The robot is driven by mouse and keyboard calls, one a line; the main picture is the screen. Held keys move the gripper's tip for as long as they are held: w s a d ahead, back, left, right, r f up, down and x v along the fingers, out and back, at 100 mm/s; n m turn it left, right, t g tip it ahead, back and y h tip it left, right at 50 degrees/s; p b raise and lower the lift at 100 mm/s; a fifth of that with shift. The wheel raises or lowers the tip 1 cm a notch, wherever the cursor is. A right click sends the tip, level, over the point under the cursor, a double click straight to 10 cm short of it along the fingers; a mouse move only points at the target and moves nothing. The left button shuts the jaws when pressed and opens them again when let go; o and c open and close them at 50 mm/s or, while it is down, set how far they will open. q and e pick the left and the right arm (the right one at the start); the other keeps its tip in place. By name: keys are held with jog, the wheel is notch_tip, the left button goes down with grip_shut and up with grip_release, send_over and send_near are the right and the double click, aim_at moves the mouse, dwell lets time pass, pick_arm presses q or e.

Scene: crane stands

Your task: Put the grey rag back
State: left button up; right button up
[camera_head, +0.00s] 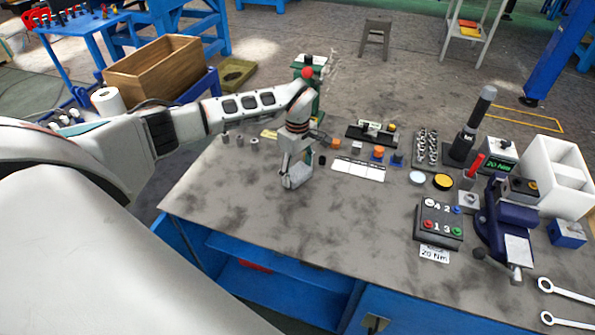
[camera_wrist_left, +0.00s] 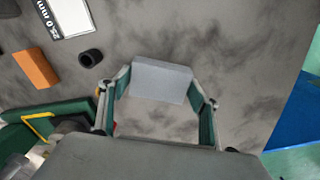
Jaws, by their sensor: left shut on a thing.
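The grey rag (camera_wrist_left: 161,80) looks like a pale grey, folded block. In the left wrist view it sits between the two fingers of my left gripper (camera_wrist_left: 160,92), which is shut on it. In the head view my left gripper (camera_head: 295,180) points down over the grey workbench (camera_head: 280,210), left of the white marked card. I cannot tell whether the rag touches the bench top. My right gripper is not in view.
A white card (camera_head: 358,169), orange and blue blocks and a black rack (camera_head: 372,133) lie right of the gripper. A button box (camera_head: 438,224), a blue vise (camera_head: 505,225) and a white bin (camera_head: 555,180) stand farther right. The bench's front left is clear.

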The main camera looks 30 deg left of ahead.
aim_at(297, 172)
pick_arm(q)
jog(key=o, duration=1.1)
jog(key=shift+f, duration=0.15)
jog(key=shift+o, duration=0.2)
notch_tip(297, 172, up, 12)
jog(key=p, duration=0.1)
jog(key=shift+r, duration=0.2)
